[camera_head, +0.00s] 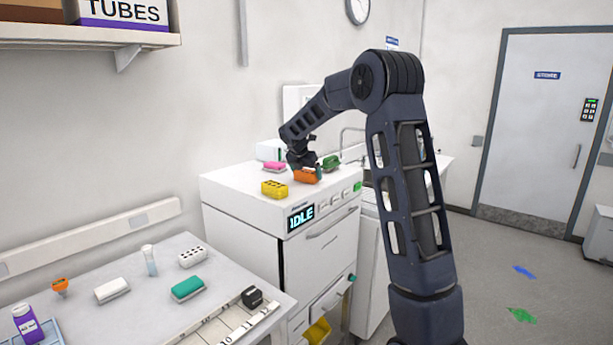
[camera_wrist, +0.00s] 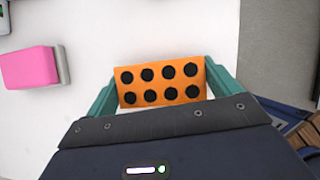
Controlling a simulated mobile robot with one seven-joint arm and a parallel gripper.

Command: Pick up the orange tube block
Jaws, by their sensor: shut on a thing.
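The orange tube block (camera_head: 306,176) is on the white machine's top, near its front edge. In the wrist view the orange tube block (camera_wrist: 160,84) shows two rows of dark round holes and lies between the two teal fingers. My gripper (camera_head: 304,166) reaches down over it from behind. In the wrist view my gripper (camera_wrist: 160,88) is shut on the block, one finger at each short end. I cannot tell whether the block is resting on the top or slightly raised.
A pink block (camera_head: 273,166), a yellow block (camera_head: 274,189) and a green block (camera_head: 331,162) stand around it on the white machine (camera_head: 240,192). The pink block (camera_wrist: 30,68) also shows in the wrist view. A lower bench (camera_head: 130,325) at front left holds several items.

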